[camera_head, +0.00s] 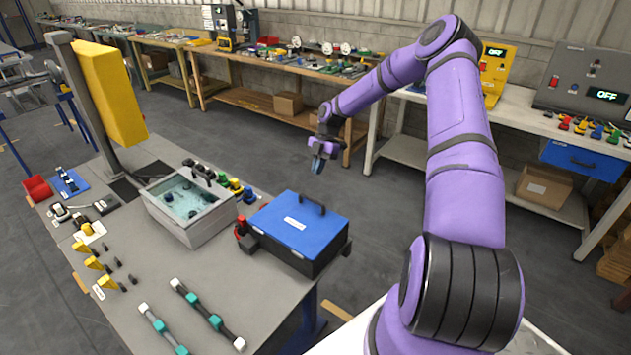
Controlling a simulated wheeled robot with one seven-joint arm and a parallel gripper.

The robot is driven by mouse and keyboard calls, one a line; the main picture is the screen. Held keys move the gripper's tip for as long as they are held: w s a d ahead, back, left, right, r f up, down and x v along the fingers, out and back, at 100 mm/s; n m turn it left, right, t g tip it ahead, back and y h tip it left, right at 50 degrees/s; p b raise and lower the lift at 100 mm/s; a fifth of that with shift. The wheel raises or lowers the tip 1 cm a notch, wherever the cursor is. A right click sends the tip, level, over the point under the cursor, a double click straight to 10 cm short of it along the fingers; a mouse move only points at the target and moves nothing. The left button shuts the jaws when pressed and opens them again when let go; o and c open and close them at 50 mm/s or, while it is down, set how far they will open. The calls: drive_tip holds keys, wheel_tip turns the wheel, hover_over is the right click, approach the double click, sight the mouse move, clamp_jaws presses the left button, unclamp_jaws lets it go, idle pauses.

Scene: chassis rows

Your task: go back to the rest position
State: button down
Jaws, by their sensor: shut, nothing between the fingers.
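My purple arm reaches up from the lower right and bends over to the middle of the head view. My gripper (318,163) hangs at its end, pointing down. It is shut and holds nothing. It is in the air, above and beyond the blue-lidded case (297,225), apart from it in the picture. The exact height of the gripper cannot be told from this one view.
The grey table (165,290) carries a grey bin (190,230) with clear contents, two rods with teal parts (207,314), yellow pieces (92,263) and a post with a yellow box (110,92). Benches line the wall. Open floor (240,150) lies between.

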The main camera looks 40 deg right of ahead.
drive_tip(key=shift+v, duration=2.15)
drive_tip(key=shift+d, duration=0.1)
drive_tip(key=s+a+r+m+t+h, duration=0.1)
drive_tip(key=s+a+r+m+h, duration=0.15)
drive_tip(key=s+a+r, duration=0.45)
drive_tip(key=s+a+r+m+h, duration=0.2)
drive_tip(key=a+r+m, duration=0.2)
drive_tip(key=r, duration=0.8)
drive_tip(key=s+a+r+m+t+h, duration=0.15)
drive_tip(key=s+a+r+m, duration=0.3)
drive_tip(key=r, duration=0.45)
drive_tip(key=s+a+r+m+t, duration=0.2)
drive_tip(key=s+m, duration=0.3)
drive_tip(key=s, duration=0.7)
drive_tip(key=s+a+r+m+t, duration=0.3)
drive_tip(key=s+a+r+m, duration=0.2)
drive_tip(key=s, duration=0.8)
drive_tip(key=shift+s+r+m+y, duration=0.2)
drive_tip(key=shift+s+m+y, duration=0.1)
drive_tip(key=shift+y, duration=0.1)
drive_tip(key=shift+w, duration=0.15)
